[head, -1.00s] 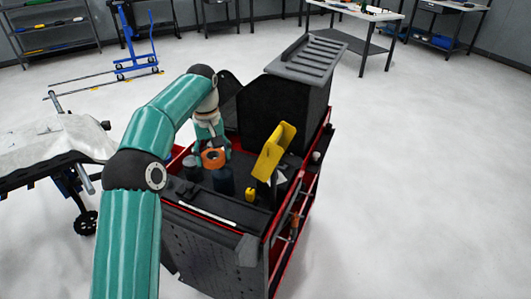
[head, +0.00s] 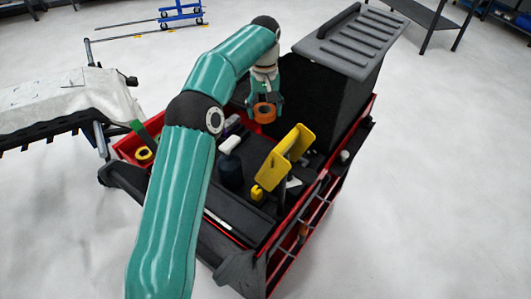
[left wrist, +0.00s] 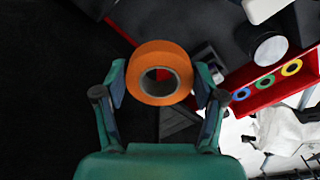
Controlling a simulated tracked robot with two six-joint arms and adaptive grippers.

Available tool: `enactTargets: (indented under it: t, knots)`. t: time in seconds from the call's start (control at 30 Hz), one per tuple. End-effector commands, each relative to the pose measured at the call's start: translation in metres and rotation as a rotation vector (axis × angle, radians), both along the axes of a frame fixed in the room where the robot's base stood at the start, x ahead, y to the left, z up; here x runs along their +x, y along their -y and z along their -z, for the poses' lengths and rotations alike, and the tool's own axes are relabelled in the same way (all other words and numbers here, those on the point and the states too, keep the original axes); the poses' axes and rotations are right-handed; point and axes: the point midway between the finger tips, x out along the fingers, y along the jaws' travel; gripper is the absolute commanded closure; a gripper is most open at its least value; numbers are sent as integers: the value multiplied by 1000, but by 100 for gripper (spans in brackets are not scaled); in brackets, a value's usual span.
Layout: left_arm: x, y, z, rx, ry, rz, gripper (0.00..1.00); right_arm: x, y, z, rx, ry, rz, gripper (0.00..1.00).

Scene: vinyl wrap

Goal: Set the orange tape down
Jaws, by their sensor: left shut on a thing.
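The orange tape (head: 264,113) is a roll held in my left gripper (head: 264,106) over the black top of the tool cart (head: 240,205). In the left wrist view the orange tape (left wrist: 159,50) sits between the two fingers of the left gripper (left wrist: 160,85), its round hole facing the camera. The dark cart surface shows beneath it, and I cannot tell how far below. My right gripper is not in view.
Yellow holders (head: 285,155) and a dark cylinder (head: 230,172) stand on the cart. A tall black box with a grey ridged lid (head: 350,38) rises at the back right. A red tray with coloured rolls (left wrist: 268,85) lies at the side. A white-covered table (head: 65,100) stands left.

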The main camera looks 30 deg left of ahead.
Motion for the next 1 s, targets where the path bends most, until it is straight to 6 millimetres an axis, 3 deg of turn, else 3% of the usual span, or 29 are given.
enactTargets:
  t: [0.13, 0.4, 1.0]
  knots:
    - [-5, -5, 41, -1, -6, -8, 65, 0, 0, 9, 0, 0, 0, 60]
    - [-7, -8, 108, -2, -6, -14, 65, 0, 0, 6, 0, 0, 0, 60]
    - [-6, -8, 176, -1, -2, -15, 65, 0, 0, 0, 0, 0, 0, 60]
